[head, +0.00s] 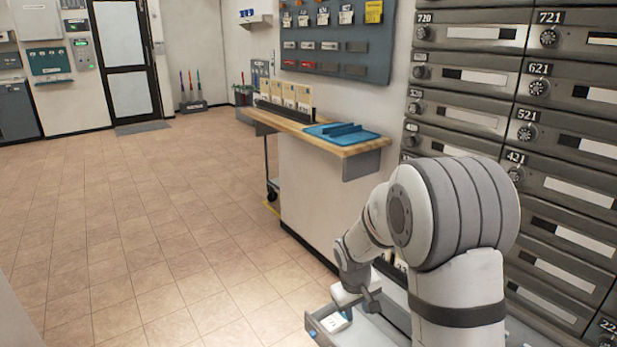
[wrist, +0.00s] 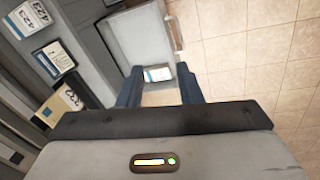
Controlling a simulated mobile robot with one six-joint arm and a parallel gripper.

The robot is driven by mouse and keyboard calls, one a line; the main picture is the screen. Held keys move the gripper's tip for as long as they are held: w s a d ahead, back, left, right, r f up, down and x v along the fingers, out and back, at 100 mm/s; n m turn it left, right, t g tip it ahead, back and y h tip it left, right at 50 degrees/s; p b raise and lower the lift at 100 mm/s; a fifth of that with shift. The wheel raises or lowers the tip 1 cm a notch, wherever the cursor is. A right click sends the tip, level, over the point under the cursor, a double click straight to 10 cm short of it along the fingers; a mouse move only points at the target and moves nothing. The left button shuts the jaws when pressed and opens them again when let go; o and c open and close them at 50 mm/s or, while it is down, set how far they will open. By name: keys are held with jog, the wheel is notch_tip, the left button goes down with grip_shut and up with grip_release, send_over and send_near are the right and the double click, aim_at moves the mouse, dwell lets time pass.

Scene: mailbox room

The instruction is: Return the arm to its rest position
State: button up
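My arm reaches down in the head view. My gripper (head: 355,297) hangs over an open grey drawer (head: 318,331) low in the mailbox wall. In the wrist view, the two dark blue fingers of my gripper (wrist: 159,70) stand apart with a gap between them. The open drawer (wrist: 130,32) lies beyond them. A white card with a blue strip (wrist: 158,75) shows between the fingertips, near the drawer's end. It also shows in the drawer in the head view (head: 338,321). I see no object held. My arm hides part of the drawer.
Mailbox doors (head: 565,150) with dials rise close on the right. A wooden-topped counter (head: 300,130) with a blue tray (head: 342,133) stands ahead. Labelled compartments (wrist: 62,103) show at left in the wrist view. The tiled floor (head: 150,235) at left is clear.

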jog(key=s+d+r+m+p, duration=0.1)
jog(key=s+r+p, duration=0.5)
jog(key=r, duration=0.5)
jog(key=s+d+r+m+y+p, duration=0.1)
jog(key=s+r+m+p, duration=0.1)
jog(key=s+r+p, duration=0.4)
jog(key=s+d+r+m+t+p, duration=0.1)
jog(key=s+r+p, duration=0.5)
jog(key=s+r, duration=0.6)
notch_tip(320, 180, up, 6)
jog(key=shift+f+m+y, duration=0.15)
jog(key=shift+m+y, duration=0.15)
jog(key=shift+s+d, duration=0.1)
jog(key=shift+d, duration=0.05)
